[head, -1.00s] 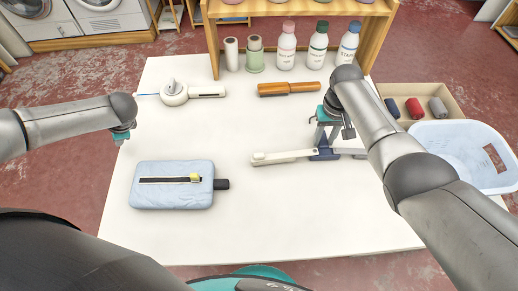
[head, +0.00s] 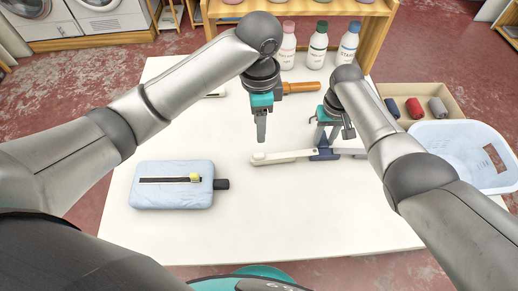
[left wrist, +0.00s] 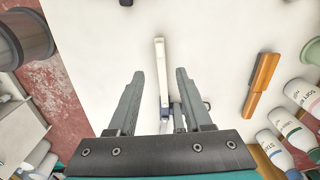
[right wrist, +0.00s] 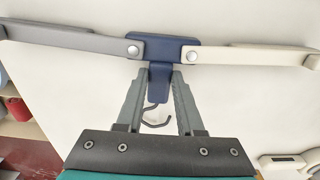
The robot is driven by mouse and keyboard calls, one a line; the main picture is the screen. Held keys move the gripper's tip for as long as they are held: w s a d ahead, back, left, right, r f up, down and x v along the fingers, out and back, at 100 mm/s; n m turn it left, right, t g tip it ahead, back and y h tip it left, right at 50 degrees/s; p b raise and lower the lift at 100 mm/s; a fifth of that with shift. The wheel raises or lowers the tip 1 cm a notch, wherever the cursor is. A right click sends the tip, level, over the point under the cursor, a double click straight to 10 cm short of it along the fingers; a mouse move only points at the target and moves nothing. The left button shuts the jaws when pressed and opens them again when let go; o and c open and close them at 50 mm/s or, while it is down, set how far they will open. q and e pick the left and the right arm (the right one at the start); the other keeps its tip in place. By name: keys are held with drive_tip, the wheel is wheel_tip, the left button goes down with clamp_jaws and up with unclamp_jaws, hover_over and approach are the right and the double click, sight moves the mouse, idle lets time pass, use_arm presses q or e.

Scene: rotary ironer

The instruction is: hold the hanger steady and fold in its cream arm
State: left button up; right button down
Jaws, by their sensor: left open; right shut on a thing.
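The hanger lies flat on the white table, with a navy blue centre (head: 324,154), a cream arm (head: 282,157) reaching left and a grey arm (right wrist: 75,38) on the other side. Both arms are spread out. The right wrist view shows the navy centre (right wrist: 162,48) with a metal hook (right wrist: 155,115). My right gripper (right wrist: 160,80) is shut on the navy stem of the centre. My left gripper (head: 261,140) is open and empty above the table, just behind the cream arm's outer half. In the left wrist view the cream arm (left wrist: 161,65) lies between and beyond the open fingers (left wrist: 159,75).
A pale blue padded board (head: 150,200) with a dark knob lies at the left. A wooden-handled tool (head: 302,87) lies behind. Bottles (head: 318,48) stand at the back, and a blue basket (head: 455,150) is at the right. The table's front is clear.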

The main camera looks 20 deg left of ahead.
sight(259, 155)
use_arm(q)
wheel_tip(259, 155, down, 12)
drive_tip(key=shift+r, duration=0.25)
clamp_jaws()
idle(0.5)
idle(1.0)
